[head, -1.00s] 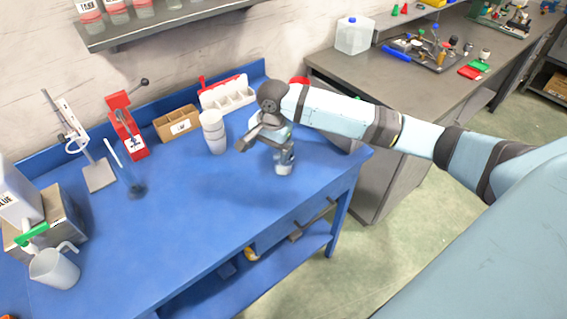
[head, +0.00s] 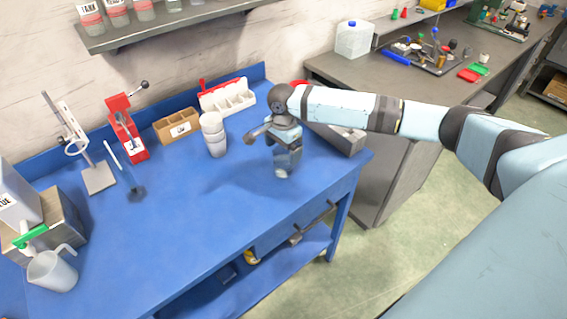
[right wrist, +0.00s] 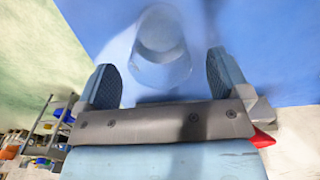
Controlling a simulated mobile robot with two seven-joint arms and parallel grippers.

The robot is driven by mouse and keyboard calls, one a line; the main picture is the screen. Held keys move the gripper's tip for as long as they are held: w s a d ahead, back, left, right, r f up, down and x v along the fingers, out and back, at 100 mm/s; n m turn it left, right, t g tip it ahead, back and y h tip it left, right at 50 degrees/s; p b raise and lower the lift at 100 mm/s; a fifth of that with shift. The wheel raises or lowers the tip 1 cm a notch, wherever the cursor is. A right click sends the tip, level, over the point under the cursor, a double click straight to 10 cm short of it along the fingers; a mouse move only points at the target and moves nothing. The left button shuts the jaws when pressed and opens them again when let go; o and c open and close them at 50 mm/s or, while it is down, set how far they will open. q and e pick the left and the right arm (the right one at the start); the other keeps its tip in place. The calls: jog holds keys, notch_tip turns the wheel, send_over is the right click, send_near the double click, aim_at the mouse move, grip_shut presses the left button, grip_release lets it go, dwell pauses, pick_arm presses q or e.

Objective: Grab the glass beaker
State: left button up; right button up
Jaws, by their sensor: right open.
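The clear glass beaker (head: 284,166) stands on the blue bench near its right end, partly hidden by my right gripper in the head view. My right gripper (head: 282,143) is just above and around its upper part there. In the right wrist view the beaker (right wrist: 160,48) shows between and slightly beyond the two fingers of the open gripper (right wrist: 165,75), with a gap on each side. Whether a finger touches it cannot be told. My left gripper is not in view.
A stack of white cups (head: 213,135) stands left of the gripper. A grey box (head: 346,138) is close on its right. A white divided holder (head: 228,96) and brown box (head: 177,126) line the back. The front middle of the blue bench (head: 200,215) is clear.

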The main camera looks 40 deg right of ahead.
notch_tip(320, 180, down, 4)
jog(key=shift+d+f, duration=0.1)
jog(key=shift+f, duration=0.15)
jog(key=shift+c, duration=0.3)
jog(key=c, duration=1)
jog(key=shift+r, duration=0.2)
